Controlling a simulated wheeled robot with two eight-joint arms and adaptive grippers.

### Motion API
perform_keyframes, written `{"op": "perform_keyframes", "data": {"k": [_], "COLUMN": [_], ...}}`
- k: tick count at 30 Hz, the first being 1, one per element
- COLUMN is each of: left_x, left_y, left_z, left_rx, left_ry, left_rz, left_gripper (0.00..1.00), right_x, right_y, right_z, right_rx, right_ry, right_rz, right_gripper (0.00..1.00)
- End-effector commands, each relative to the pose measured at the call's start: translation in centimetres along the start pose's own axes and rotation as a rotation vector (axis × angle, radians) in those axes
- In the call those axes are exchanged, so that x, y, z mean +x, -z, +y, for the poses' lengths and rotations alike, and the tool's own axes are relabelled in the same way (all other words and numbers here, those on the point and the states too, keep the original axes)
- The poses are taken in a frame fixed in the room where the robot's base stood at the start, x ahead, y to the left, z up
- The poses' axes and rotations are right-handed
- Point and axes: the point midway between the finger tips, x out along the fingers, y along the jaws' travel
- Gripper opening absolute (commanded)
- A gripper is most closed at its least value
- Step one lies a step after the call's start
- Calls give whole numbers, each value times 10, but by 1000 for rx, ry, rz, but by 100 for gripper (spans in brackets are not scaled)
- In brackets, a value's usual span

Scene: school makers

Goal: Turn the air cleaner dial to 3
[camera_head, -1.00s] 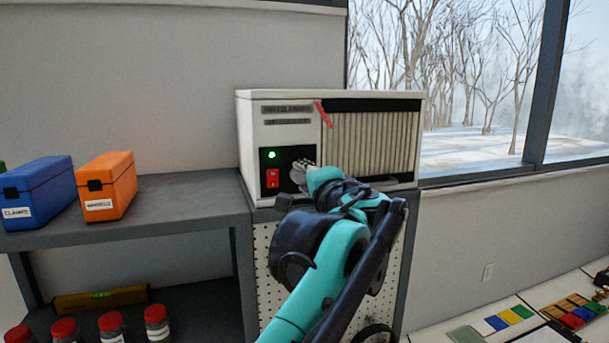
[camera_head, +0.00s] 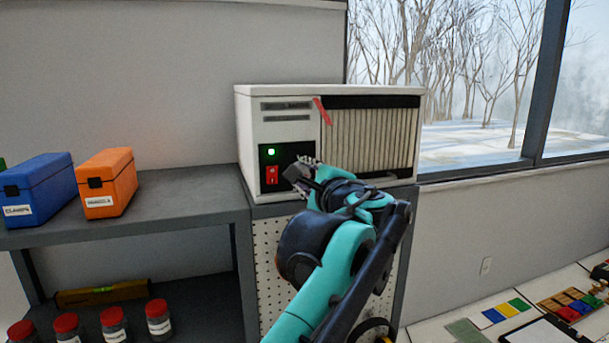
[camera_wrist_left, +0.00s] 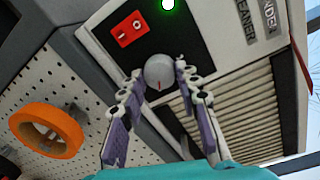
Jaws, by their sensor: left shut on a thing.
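The air cleaner (camera_head: 283,137) is a white box with a slatted grille, standing on a cabinet. Its black control panel carries a lit green lamp (camera_head: 271,152) and a red switch (camera_head: 272,176). In the left wrist view the dial (camera_wrist_left: 158,70) is a round grey knob with a red pointer mark toward the picture's bottom. My left gripper (camera_head: 300,172) is shut on the dial, one finger at each side. In the head view the gripper mostly hides the dial; no scale numbers are readable. My right gripper is not in view.
A grey shelf (camera_head: 190,190) at left bears a blue box (camera_head: 40,188) and an orange box (camera_head: 107,183). Red-lidded jars (camera_head: 158,318) stand below. In the wrist view an orange ring (camera_wrist_left: 45,130) hangs on the pegboard side. A window is at right.

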Motion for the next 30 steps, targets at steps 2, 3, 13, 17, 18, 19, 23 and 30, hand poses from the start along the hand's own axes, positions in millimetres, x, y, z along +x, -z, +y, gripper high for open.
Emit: {"op": "perform_keyframes", "data": {"k": [2,3,13,17,18,19,23,30], "left_x": [0,0,0,0,0,0,0,-28], "left_y": [0,0,0,0,0,0,0,1], "left_z": [0,0,0,0,0,0,0,0], "left_rx": [6,7,6,6,6,5,5,5], "left_ry": [1,1,1,0,0,0,0,1], "left_rz": [0,0,0,0,0,0,0,4], "left_gripper": [3,3,43,54,54,54,54,54], "right_x": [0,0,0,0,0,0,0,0], "right_y": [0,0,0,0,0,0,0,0], "right_z": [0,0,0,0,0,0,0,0], "right_rx": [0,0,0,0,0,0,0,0], "right_ry": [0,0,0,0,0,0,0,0], "right_rz": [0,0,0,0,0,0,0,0], "right_gripper": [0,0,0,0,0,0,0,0]}}
